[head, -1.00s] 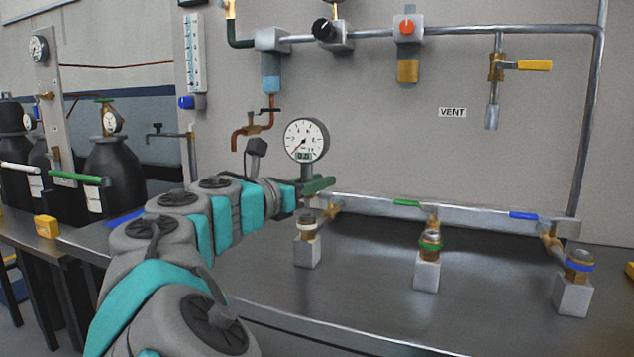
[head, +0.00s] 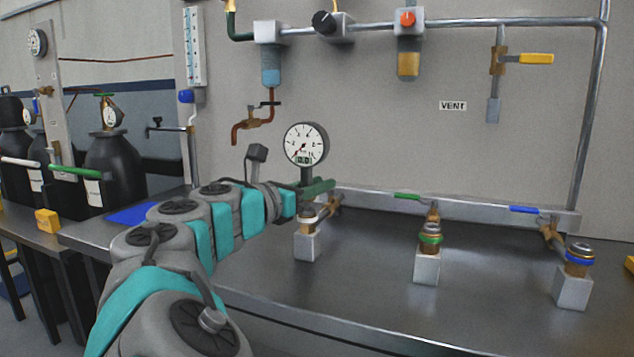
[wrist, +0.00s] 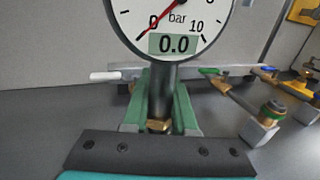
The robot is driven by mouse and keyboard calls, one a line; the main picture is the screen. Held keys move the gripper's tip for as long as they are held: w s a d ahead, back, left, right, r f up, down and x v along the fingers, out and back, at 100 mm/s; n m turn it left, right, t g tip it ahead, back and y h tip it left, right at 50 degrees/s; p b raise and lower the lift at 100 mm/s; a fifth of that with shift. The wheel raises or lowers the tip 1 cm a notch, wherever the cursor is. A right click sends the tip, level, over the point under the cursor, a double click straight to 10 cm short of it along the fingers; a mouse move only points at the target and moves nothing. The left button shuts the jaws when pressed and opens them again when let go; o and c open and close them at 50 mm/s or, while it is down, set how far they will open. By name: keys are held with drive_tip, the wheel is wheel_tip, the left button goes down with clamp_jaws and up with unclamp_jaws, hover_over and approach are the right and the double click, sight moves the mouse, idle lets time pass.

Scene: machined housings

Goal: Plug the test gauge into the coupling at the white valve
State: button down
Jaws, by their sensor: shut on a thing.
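The test gauge has a round white dial (head: 306,144) and a dark stem. My gripper (head: 317,189) is shut on that stem, with green fingers on both sides of it in the wrist view (wrist: 159,108). The gauge is upright, and its wrist-view dial (wrist: 172,20) reads 0.0 bar. Its lower end is at the top of the white-ringed coupling (head: 306,222), which stands on a metal block. I cannot tell whether it is seated. The white valve handle (wrist: 105,75) shows left of the stem in the wrist view; my gripper hides it in the head view.
A green-ringed coupling (head: 430,238) and a blue-ringed coupling (head: 578,258) stand to the right, with a green handle (head: 407,196) and a blue handle (head: 524,210) behind them. Pipes and a vent valve (head: 497,62) are on the wall. The bench front is clear.

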drive_tip(key=shift+f, duration=0.75)
drive_tip(key=c, duration=0.6)
unclamp_jaws()
drive_tip(key=shift+c, duration=0.2)
drive_tip(key=v, duration=0.7)
drive_tip(key=shift+s+a+b, duration=0.25)
drive_tip(key=shift+s+b, duration=0.05)
drive_tip(key=shift+s, duration=0.05)
